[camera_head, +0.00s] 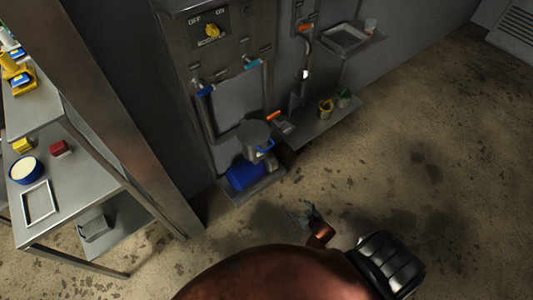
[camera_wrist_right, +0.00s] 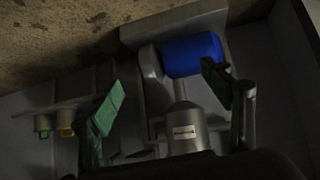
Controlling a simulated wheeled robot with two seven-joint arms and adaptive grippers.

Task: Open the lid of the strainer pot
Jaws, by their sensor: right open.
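The strainer pot (camera_head: 255,137) looks like a grey metal cylinder with a flat round top and a blue handle (camera_head: 265,148). It stands at the foot of the wall panel, by a blue motor-like cylinder (camera_head: 245,175). In the right wrist view the grey pot body (camera_wrist_right: 186,132) with a pale label lies beyond the fingers, and the blue cylinder (camera_wrist_right: 192,55) is above it. My left gripper is not in view.
A metal shelf rack (camera_head: 80,182) with small items stands at left. The wall panel has a yellow switch (camera_head: 211,31) and pipes with coloured handles. The floor (camera_head: 430,190) at right is clear.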

